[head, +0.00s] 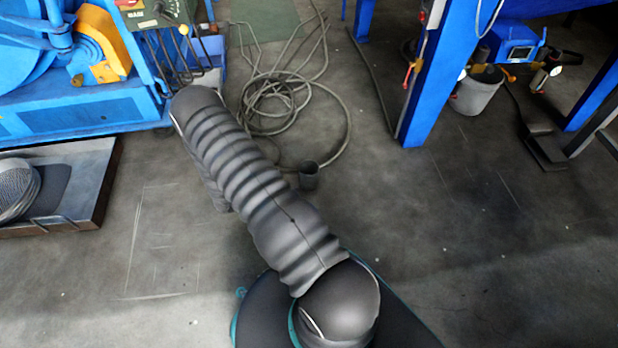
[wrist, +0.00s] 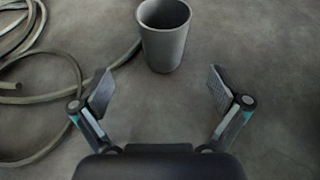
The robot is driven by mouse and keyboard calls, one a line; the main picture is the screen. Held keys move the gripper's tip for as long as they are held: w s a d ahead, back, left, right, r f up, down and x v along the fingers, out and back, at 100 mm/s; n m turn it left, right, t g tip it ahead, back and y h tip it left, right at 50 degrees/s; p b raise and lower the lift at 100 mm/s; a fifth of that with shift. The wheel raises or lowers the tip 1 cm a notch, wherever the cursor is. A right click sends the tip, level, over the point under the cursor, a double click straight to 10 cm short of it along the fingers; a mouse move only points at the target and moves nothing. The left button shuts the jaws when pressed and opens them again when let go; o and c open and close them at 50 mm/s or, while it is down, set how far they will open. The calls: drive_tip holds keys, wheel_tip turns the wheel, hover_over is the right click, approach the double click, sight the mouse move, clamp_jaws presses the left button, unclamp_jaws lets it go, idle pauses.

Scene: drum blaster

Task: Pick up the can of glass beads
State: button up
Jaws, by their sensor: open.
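The can (head: 309,176) is a small dark grey, open-topped cup standing upright on the concrete floor, just right of my arm in the head view. In the wrist view the can (wrist: 165,38) stands at the top centre, beyond the fingertips, its upper rim near the picture's edge. I cannot make out any beads inside it. My gripper (wrist: 160,90) is open and empty, with its two fingers spread wide on either side of the line to the can. The fingers do not touch it. In the head view my gripper is hidden behind my sleeved arm.
A coiled grey hose (head: 275,105) lies on the floor behind the can and also at the left in the wrist view (wrist: 60,95). A blue post (head: 435,80) stands back right, near a grey bucket (head: 477,92). A blue machine (head: 80,105) stands left.

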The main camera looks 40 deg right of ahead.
sight(301, 176)
drive_tip(key=x, duration=0.7)
drive_tip(key=shift+b, duration=0.3)
drive_tip(key=shift+s+b+x, duration=0.15)
drive_tip(key=shift+b+x, duration=0.05)
drive_tip(key=shift+x, duration=1.1)
drive_tip(key=shift+s+b+x, duration=0.1)
drive_tip(key=shift+b+x, duration=0.1)
drive_tip(key=shift+x, duration=1.1)
drive_tip(key=shift+f, duration=0.1)
drive_tip(key=shift+c, duration=0.2)
drive_tip(key=c, duration=1.3)
drive_tip(key=shift+c, duration=0.2)
